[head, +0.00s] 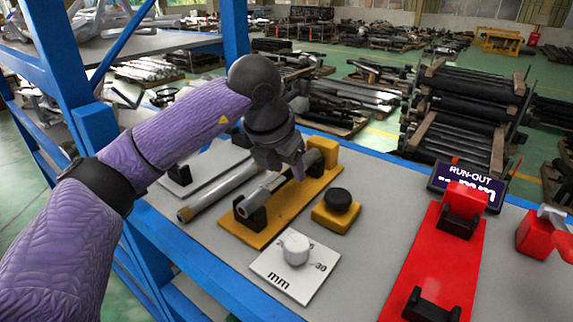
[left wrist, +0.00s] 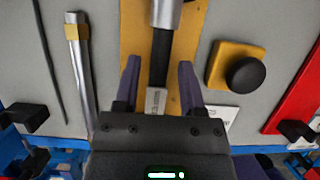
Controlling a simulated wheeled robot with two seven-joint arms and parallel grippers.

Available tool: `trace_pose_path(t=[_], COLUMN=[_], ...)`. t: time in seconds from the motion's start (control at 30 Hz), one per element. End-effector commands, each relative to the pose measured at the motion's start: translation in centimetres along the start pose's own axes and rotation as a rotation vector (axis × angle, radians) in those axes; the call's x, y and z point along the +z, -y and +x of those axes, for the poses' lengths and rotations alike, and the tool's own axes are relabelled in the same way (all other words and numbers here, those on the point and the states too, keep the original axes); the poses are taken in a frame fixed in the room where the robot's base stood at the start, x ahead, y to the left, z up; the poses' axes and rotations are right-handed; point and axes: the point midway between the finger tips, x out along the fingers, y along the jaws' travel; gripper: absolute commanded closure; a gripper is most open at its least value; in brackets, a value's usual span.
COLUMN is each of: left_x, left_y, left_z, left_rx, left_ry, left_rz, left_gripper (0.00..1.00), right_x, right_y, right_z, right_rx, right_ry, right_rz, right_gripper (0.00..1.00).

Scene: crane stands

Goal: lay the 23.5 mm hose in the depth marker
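A hose with silver fittings and a black middle (left wrist: 160,60) lies lengthwise over a yellow plate (head: 228,222), near its black cradle (head: 251,214). I take this yellow fixture for the depth marker, but no label confirms it. My left gripper (head: 293,170) is over the hose, pointing down. In the left wrist view its fingers (left wrist: 158,85) stand apart on either side of the hose, with gaps on both sides. The gripper hides part of the hose in the head view, so I cannot tell if it rests in both cradles. My right gripper is not in view.
A silver tube with a brass end (head: 186,215) lies left of the yellow plate. Right of it are a black button on a yellow base (head: 336,213) and a white dial card marked mm (head: 282,285). A red run-out fixture (head: 437,260) stands further right, with its display (head: 470,185).

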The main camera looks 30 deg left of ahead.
Motion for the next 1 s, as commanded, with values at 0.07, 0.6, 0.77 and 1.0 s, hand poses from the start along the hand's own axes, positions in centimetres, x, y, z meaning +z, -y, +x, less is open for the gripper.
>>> trace_pose_path(t=[0.07,0.6,0.77,1.0], left_x=[0.0,0.1,0.0,0.0], left_y=[0.0,0.0,0.0,0.0], left_z=[0.0,-7.1,-9.5,-9.9], left_rx=[0.0,-0.002,0.0,0.0], left_ry=[0.0,0.004,0.001,-0.001], left_rz=[0.0,0.001,0.0,0.0], left_gripper=[0.35,0.35,0.35,0.35], right_x=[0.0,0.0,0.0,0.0], right_y=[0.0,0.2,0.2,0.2], right_z=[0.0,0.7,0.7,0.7], right_rx=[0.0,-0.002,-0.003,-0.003], right_ry=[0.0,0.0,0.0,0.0], right_rz=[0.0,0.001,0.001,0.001], right_gripper=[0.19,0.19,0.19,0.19])
